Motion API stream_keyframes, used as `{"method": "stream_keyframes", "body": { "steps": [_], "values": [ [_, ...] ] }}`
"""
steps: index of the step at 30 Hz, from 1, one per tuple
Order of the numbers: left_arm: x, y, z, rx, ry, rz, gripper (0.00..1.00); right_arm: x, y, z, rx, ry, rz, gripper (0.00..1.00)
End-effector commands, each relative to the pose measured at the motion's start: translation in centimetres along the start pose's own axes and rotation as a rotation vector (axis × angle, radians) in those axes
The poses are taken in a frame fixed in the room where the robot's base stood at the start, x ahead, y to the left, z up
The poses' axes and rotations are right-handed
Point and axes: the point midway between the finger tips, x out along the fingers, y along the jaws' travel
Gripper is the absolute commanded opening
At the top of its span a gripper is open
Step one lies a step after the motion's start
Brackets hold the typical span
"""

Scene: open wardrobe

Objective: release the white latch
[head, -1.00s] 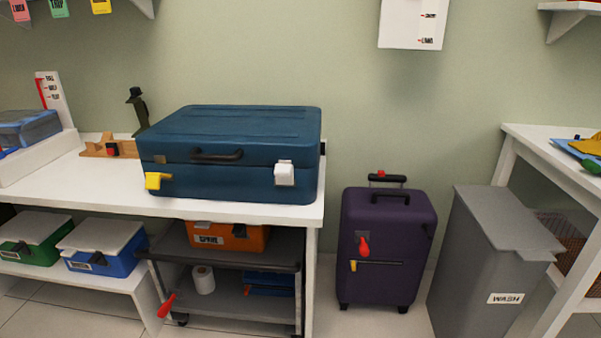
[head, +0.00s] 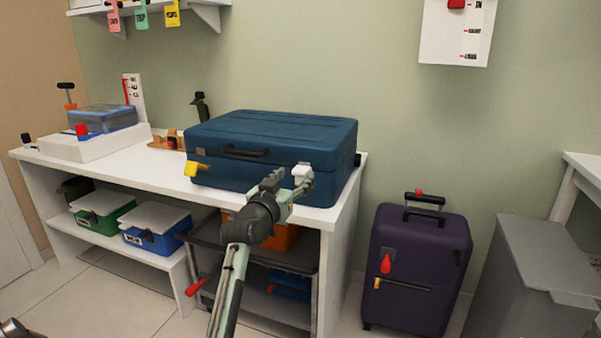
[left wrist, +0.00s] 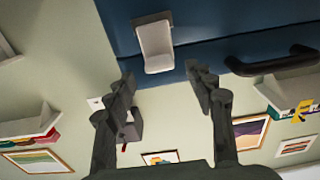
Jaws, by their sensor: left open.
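The blue suitcase (head: 262,150) lies closed on the white table. The white latch (head: 301,172) is on its front face near the right end; it also shows in the left wrist view (left wrist: 154,46). A yellow latch (head: 195,168) is at the left end of the same face. My left gripper (head: 288,178) is in front of the suitcase's right part, close to the white latch. In the left wrist view its fingers (left wrist: 160,85) are apart with nothing between them, and the latch lies just beyond the tips, roughly between them. My right gripper is not in view.
The suitcase's black handle (head: 245,152) is left of the latch and also shows in the wrist view (left wrist: 270,64). The white table (head: 165,165) has a clear strip in front of the suitcase. A purple suitcase (head: 418,265) and a grey bin (head: 545,265) stand to the right.

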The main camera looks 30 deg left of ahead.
Motion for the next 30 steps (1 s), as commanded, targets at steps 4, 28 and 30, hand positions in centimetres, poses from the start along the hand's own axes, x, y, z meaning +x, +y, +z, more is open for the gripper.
{"method": "stream_keyframes", "body": {
  "steps": [4,28,30],
  "values": [
    [2.5,0.0,-0.1,0.000,0.000,0.000,0.54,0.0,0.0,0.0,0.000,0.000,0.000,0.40],
    [4.7,0.0,0.1,0.001,-0.003,0.000,0.18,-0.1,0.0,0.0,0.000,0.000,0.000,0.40],
    [4.7,0.0,0.1,0.001,-0.003,0.000,0.10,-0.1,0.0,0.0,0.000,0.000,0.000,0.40]
  ]
}}
